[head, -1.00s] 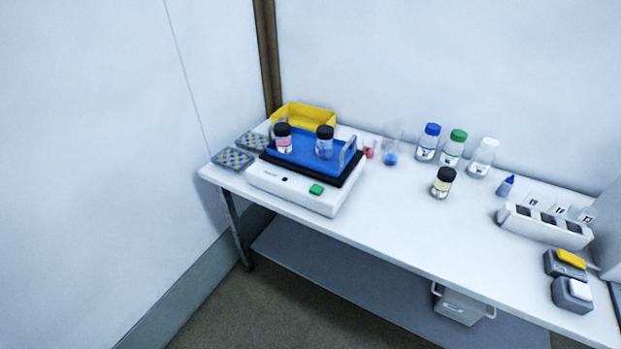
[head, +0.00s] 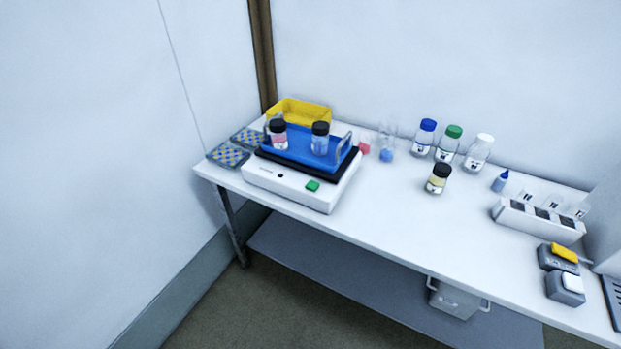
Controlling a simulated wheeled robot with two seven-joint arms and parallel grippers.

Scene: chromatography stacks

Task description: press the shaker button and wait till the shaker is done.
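The shaker (head: 290,188) is a white box with a blue platform (head: 299,148) on a black plate, near the left end of the table. Its green button (head: 312,186) is on the front right of the case, beside a small dark spot. Two black-capped jars stand on the platform: one with pink contents (head: 278,136) at left and one with pale bluish contents (head: 320,139) at right. Neither of my grippers is in view.
A yellow bin (head: 300,112) stands behind the shaker, and blue-and-yellow patterned racks (head: 228,156) lie left of it. Several bottles, including a yellow-content jar (head: 438,179), stand right. A white holder (head: 538,221) is farther right. The table front (head: 390,220) is clear.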

